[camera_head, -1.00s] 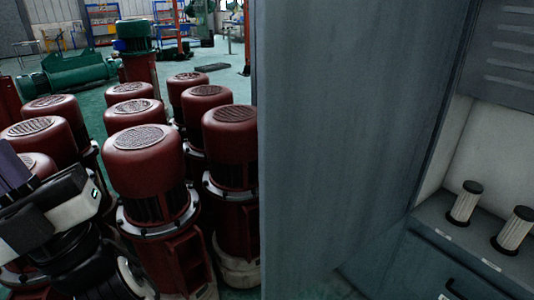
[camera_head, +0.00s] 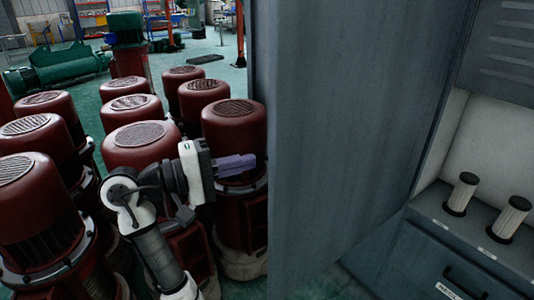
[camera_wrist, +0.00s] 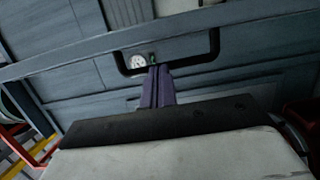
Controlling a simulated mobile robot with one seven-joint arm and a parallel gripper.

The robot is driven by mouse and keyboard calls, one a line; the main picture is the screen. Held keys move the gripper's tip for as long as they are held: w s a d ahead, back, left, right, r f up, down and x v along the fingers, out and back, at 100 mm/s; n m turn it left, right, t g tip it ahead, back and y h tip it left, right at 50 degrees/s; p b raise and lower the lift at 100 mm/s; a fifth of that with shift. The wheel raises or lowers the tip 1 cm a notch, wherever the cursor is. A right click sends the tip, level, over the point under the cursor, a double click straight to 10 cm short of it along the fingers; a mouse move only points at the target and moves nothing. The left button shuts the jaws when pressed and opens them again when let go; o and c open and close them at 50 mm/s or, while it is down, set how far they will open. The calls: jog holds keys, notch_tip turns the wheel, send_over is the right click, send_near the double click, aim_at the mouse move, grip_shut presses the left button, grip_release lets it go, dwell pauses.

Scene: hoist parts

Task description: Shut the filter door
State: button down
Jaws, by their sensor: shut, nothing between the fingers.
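The filter door (camera_head: 345,130) is a tall grey-blue panel standing open, its edge toward the left. The cabinet (camera_head: 400,265) is to its right, with its inside exposed. My gripper (camera_head: 250,161), with purple fingers, is shut and empty at the left side of the door, close to its free edge. In the wrist view, the shut fingers (camera_wrist: 160,72) point at a grey-blue panel with a black bar handle (camera_wrist: 212,45) and a small round white gauge (camera_wrist: 137,61). I cannot tell whether the fingertips touch the panel.
Several dark red motors (camera_head: 235,125) stand close together left of the door, around my arm. Two white filter cartridges (camera_head: 461,194) with black caps stand on the cabinet ledge. A drawer with a black handle (camera_head: 463,282) is below. A green hoist (camera_head: 57,70) lies behind.

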aim_at(287, 155)
jog(key=p+x, duration=0.1)
jog(key=x, duration=0.8)
jog(key=shift+w+d+p, duration=0.1)
jog(key=shift+d+p, duration=0.1)
jog(key=shift+p, duration=0.2)
